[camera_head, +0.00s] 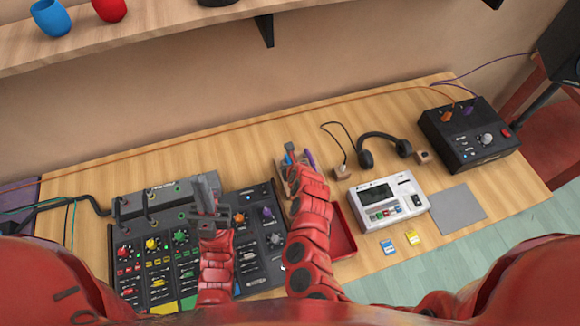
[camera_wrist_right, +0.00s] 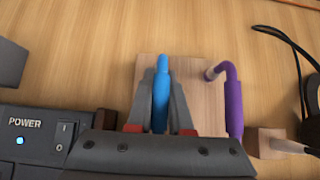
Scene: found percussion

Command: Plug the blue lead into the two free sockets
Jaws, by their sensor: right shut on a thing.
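In the right wrist view a blue plug (camera_wrist_right: 161,95) stands upright between the fingers of my right gripper (camera_wrist_right: 160,110), which is shut on it. Behind it is a wooden block (camera_wrist_right: 205,90). In the head view my right gripper (camera_head: 291,160) is at the middle of the table, just right of the mixer. My left gripper (camera_head: 208,205) is over the black mixer (camera_head: 130,235) with coloured knobs; whether its jaws are open is unclear. The blue lead's cable and the free sockets cannot be made out.
A purple plug (camera_wrist_right: 234,105) is beside the block. A red tray (camera_head: 343,235), white sampler (camera_head: 390,202), headphones (camera_head: 385,140) and black box (camera_head: 470,135) are to the right. A grey pad (camera_head: 459,203) lies flat. A shelf (camera_head: 150,30) runs above the table.

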